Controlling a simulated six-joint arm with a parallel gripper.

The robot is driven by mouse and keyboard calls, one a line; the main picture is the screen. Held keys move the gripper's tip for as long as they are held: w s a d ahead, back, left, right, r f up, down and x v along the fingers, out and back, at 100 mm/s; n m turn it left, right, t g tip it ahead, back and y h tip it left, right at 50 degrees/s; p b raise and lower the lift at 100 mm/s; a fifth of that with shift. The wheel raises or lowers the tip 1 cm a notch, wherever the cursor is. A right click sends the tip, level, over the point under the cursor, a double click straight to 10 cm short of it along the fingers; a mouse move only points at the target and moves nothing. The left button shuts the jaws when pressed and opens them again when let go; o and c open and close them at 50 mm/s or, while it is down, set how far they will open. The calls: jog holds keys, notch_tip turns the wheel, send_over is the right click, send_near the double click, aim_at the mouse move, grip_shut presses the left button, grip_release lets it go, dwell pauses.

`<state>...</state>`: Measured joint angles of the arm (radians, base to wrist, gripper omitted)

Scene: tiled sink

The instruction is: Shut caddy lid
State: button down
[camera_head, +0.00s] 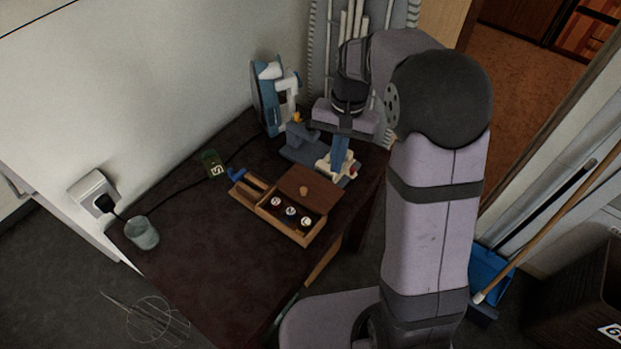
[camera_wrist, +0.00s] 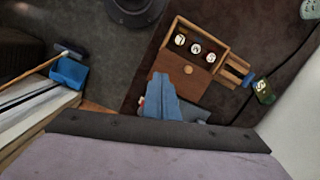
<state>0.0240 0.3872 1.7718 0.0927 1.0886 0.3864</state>
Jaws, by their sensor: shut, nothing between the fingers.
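The caddy (camera_head: 312,232) is a small wooden box on the dark table. Its brown lid (camera_head: 318,189) with a round knob (camera_head: 303,190) covers the back part. The front part is uncovered and shows three round white-topped items. In the wrist view the lid (camera_wrist: 187,86) lies between my fingertips and the uncovered compartment (camera_wrist: 176,28). My gripper (camera_head: 339,170) has blue fingers, shut and empty, just behind the lid. In the wrist view my gripper (camera_wrist: 162,76) points toward the lid's edge; I cannot tell whether it touches.
A blue and white iron (camera_head: 268,95) stands at the back near a grey-blue object (camera_head: 302,147). A narrow tray (camera_head: 246,190) adjoins the caddy. A green item (camera_head: 213,163) and a cup (camera_head: 142,234) are further left. The table front is clear.

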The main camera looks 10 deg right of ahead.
jog(key=w+f+m+y+b, duration=0.1)
jog(key=w+f+m, duration=0.2)
jog(key=w, duration=0.6)
jog(key=shift+w+a+m+g, duration=0.4)
jog(key=shift+a, duration=0.05)
jog(key=p, duration=0.2)
send_near(310, 187)
jog(key=f, duration=0.3)
jog(key=w+d+f, duration=0.1)
jog(key=shift+d+f, duration=0.15)
jog(key=shift+f, duration=0.25)
jog(key=shift+s+a+p, duration=0.45)
jog(key=shift+s+a, duration=0.45)
jog(key=shift+a, duration=0.05)
jog(key=shift+s+a+f, duration=0.1)
jog(key=shift+s+a, duration=0.35)
